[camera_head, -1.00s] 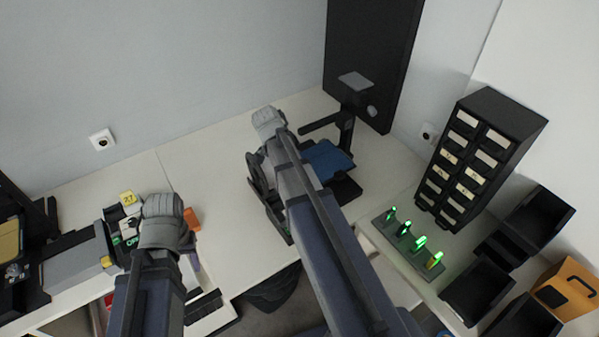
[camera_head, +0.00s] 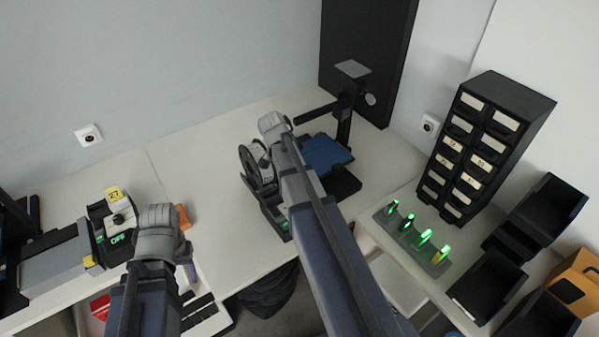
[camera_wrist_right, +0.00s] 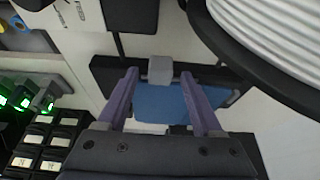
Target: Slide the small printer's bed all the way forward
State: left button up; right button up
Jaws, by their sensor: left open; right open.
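The small printer is black, with an upright post (camera_head: 345,125) and a flat blue bed (camera_head: 325,153), right of my right arm in the head view. The bed also shows in the right wrist view (camera_wrist_right: 178,103), beyond and between my fingers. A small grey block (camera_wrist_right: 160,70) sits at its far edge there. My right gripper (camera_wrist_right: 161,76) is open with its purple fingers apart, nothing held; in the head view my forearm hides it. My left gripper (camera_head: 187,262) is over the bench at left, mostly hidden by its wrist. Whether the right fingers touch the bed is unclear.
A spool (camera_head: 256,165) stands beside the printer; its white winding fills the right wrist view's upper right. A black drawer cabinet (camera_head: 482,145), a strip of green-lit items (camera_head: 412,240) and black bins (camera_head: 545,210) are at right. The bench middle (camera_head: 200,165) is clear.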

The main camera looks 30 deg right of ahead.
grip_shut()
dwell(0.5)
dwell(0.9)
